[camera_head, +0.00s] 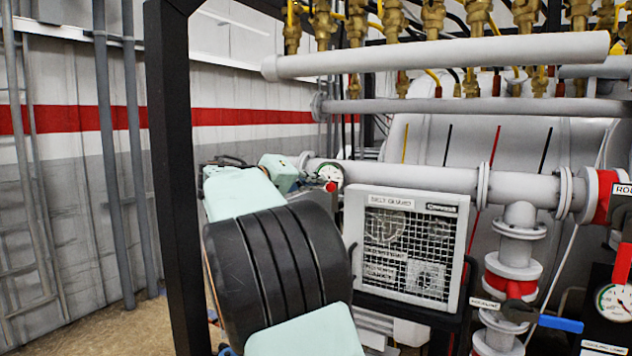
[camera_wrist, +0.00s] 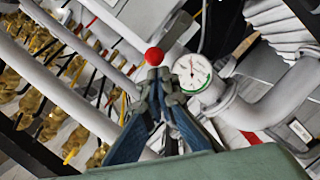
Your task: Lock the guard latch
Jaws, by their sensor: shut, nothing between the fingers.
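My gripper (camera_wrist: 158,78) is shut and empty in the wrist view, its fingers pointing up the picture. A round red knob (camera_wrist: 154,56) shows right at the fingertips. I cannot tell whether they touch it. The red knob also shows in the head view (camera_head: 330,186), just right of my arm and beside a round white gauge (camera_head: 331,174). It may belong to the guard latch, but no label shows this. The latch body and its locked or unlocked state cannot be made out. My arm hides much of that area in the head view.
The gauge (camera_wrist: 192,73) is close to the right of my fingers. A meshed white box (camera_head: 412,244) stands right of my arm. White pipes (camera_head: 440,62) and brass valves run above. A black post (camera_head: 176,180) stands left. A blue-handled valve (camera_head: 560,323) is lower right.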

